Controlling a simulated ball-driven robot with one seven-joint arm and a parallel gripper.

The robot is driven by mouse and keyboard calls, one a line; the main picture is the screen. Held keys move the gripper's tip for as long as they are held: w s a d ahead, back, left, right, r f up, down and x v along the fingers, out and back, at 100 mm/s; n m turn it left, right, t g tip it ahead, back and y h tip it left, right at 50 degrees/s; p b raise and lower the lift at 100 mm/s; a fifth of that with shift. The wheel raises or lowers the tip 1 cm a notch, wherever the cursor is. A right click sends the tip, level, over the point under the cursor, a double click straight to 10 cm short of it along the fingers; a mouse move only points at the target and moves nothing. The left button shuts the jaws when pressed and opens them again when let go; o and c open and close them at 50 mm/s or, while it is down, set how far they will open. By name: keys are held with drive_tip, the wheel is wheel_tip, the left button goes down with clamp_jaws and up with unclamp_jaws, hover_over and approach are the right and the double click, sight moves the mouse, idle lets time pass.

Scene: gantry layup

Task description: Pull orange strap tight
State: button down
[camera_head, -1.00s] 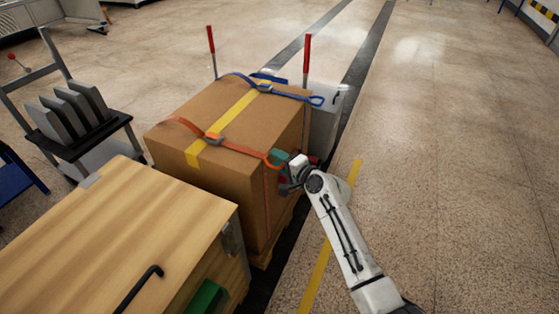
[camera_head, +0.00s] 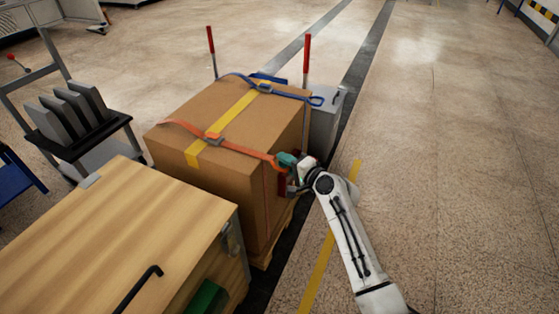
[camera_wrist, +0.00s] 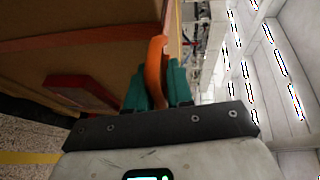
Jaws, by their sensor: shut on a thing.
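The strap looks fairly straight from the buckle to my gripper. A thinner reddish line of strap runs down the box's side below.
A blue strap (camera_head: 290,93) crosses the box's far end. Red-tipped posts (camera_head: 307,52) stand behind it. A wooden crate (camera_head: 110,230) is at the front left, and a cart with grey plates (camera_head: 75,112) is further left. The floor at right is clear.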

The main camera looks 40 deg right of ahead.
drive_tip(key=s+d+f, duration=0.1)
drive_tip(key=s+d, duration=0.1)
drive_tip(key=s, duration=0.4)
drive_tip(key=c, duration=1.2)
unclamp_jaws()
drive_tip(key=shift+r, duration=0.1)
drive_tip(key=shift+w+r, duration=0.1)
drive_tip(key=shift+r, duration=0.1)
drive_tip(key=s, duration=0.3)
drive_tip(key=s+r, duration=0.1)
drive_tip(key=s, duration=0.3)
drive_tip(key=s+r+p, duration=0.1)
drive_tip(key=s, duration=0.2)
drive_tip(key=shift+s+a, duration=0.25)
drive_tip(key=shift+s, duration=0.05)
